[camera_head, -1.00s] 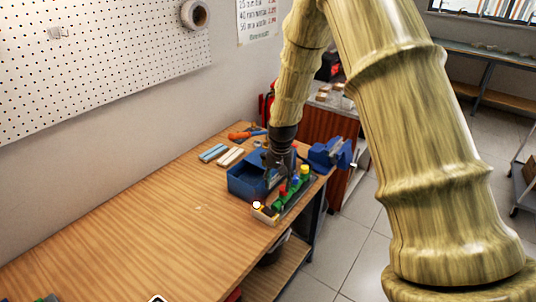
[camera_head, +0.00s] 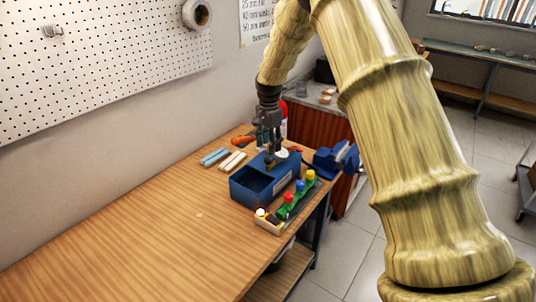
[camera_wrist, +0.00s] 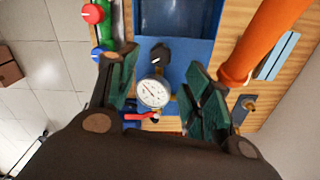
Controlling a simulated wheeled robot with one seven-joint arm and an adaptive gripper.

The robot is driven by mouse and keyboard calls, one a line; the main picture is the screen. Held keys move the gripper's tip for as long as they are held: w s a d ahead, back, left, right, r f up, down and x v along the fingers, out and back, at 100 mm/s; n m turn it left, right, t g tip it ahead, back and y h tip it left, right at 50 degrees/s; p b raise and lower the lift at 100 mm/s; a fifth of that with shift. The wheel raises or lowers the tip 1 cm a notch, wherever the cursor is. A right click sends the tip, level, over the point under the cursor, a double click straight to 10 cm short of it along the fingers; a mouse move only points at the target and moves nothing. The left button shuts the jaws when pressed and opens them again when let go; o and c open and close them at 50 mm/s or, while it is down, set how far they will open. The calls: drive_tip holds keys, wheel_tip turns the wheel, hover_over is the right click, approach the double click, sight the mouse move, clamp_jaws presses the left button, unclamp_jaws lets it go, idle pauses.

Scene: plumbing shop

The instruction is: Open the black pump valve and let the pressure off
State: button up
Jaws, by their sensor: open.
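A blue pump (camera_head: 245,194) with an open-topped tank stands on the wooden bench; its tank also shows at the top of the wrist view (camera_wrist: 177,48). In the wrist view, a black valve knob (camera_wrist: 160,54) sits on the blue body just beyond a round white gauge (camera_wrist: 153,92). A red lever (camera_wrist: 138,117) lies beside the gauge, and an orange bar (camera_wrist: 265,40) crosses the right side. My gripper (camera_head: 268,148) is above the pump's far end. Its green-padded fingers (camera_wrist: 160,68) are open and empty, spread either side of the knob and gauge in the picture.
A holder (camera_head: 268,225) with several coloured pieces stands along the pump's right side, near the bench edge. A blue vise (camera_head: 336,158) is at the bench's far right corner. Pale and blue bars (camera_head: 232,161) lie left of the pump. The near bench (camera_head: 130,240) is mostly clear.

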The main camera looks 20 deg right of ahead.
sight(269, 159)
drive_tip(key=shift+f+p, duration=1)
drive_tip(key=shift+f, duration=2.05)
drive_tip(key=c, duration=1.1)
